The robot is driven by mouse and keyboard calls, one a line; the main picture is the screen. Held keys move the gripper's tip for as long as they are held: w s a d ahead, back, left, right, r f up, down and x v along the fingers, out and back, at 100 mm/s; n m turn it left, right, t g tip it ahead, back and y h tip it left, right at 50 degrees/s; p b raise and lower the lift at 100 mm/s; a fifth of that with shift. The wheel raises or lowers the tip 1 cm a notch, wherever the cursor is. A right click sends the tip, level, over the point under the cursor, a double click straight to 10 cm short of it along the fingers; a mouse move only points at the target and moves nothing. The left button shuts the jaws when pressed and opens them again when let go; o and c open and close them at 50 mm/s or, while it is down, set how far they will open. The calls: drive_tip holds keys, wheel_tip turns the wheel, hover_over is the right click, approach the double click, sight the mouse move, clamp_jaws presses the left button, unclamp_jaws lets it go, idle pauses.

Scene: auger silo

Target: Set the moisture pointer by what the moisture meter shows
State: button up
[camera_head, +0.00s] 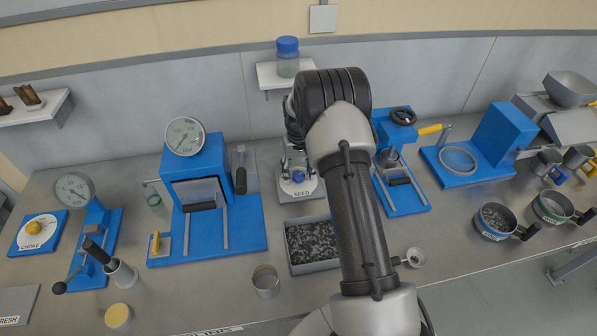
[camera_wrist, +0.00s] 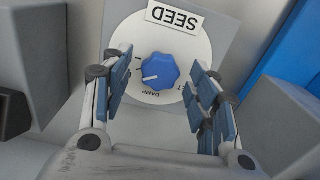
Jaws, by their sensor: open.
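A blue lobed knob (camera_wrist: 160,71) sits on a round white dial (camera_wrist: 128,40) labelled SEED, with DAMP lettering on its rim, upside down in the wrist view. A white mark on the knob points left, slightly towards DAMP. In the head view the SEED dial plate (camera_head: 301,188) and knob (camera_head: 298,176) are partly hidden by my arm. My gripper (camera_wrist: 163,92) is open, its fingers on either side of the knob; contact cannot be told. Two round gauges stand at left, one on a blue press (camera_head: 185,136), one on a blue stand (camera_head: 74,188); I cannot tell which is the moisture meter.
A tray of dark seed (camera_head: 313,262) lies in front of the dial, with a metal cup (camera_head: 266,282) beside it. A CHOKE dial (camera_head: 36,232) is at far left. A blue device with a black wheel (camera_head: 403,117) stands close right of my arm.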

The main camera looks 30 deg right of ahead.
sight(298, 175)
wheel_tip(298, 175, up, 12)
idle(0.5)
idle(0.3)
